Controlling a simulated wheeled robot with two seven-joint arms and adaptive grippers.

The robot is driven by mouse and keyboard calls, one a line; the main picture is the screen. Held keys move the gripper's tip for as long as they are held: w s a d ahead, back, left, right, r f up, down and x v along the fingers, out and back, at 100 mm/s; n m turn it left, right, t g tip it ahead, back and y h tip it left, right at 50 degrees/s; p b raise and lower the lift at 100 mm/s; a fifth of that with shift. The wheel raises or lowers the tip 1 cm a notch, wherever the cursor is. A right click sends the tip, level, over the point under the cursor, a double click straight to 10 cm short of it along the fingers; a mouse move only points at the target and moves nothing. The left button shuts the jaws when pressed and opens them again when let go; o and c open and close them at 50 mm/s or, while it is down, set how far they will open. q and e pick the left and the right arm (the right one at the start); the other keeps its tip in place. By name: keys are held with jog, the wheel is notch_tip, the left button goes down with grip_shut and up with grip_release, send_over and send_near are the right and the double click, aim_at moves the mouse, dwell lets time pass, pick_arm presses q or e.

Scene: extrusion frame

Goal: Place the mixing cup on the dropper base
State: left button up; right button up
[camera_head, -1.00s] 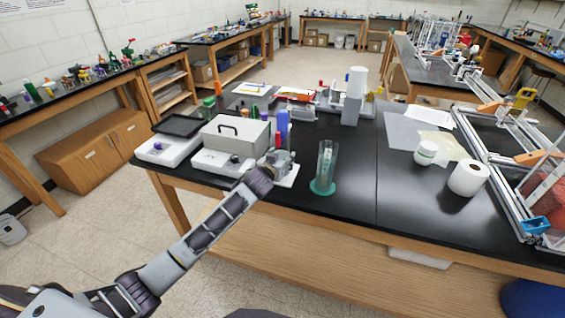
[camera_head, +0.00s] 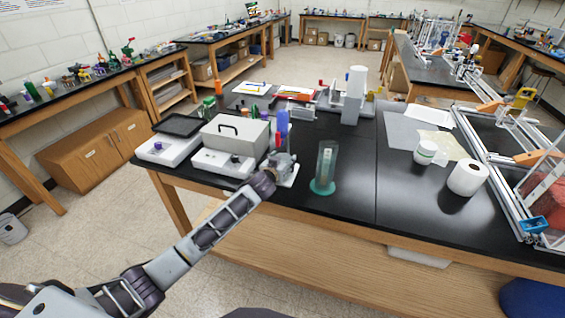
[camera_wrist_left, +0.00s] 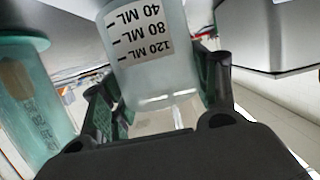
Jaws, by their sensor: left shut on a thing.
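My left gripper (camera_head: 280,162) is over the near edge of the black bench, left of the clear cylinder. In the left wrist view its dark fingers (camera_wrist_left: 160,85) are shut around the mixing cup (camera_wrist_left: 150,45), a translucent cup with a label marked 40, 80 and 120 ML. In the head view the gripper mostly hides the cup. A small pale plate (camera_head: 289,182) shows under the gripper; it may be the dropper base, but I cannot tell surely. I cannot tell whether the cup touches it. My right gripper is out of view.
A clear cylinder with a green foot (camera_head: 322,186) stands close to the right of my gripper. A grey box instrument (camera_head: 235,135) and a white scale (camera_head: 165,149) stand to the left. A blue upright object (camera_head: 282,122) is behind. The bench front centre (camera_head: 365,195) is clear.

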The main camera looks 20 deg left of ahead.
pick_arm(q)
jog(key=shift+f, duration=0.4)
jog(key=o, duration=0.9)
jog(key=shift+f, duration=0.1)
jog(key=shift+c, duration=0.2)
jog(key=shift+r, duration=0.2)
jog(key=shift+s, duration=0.4)
jog(key=v, duration=1.1)
jog(key=shift+b, duration=0.4)
jog(key=shift+s+r, duration=0.1)
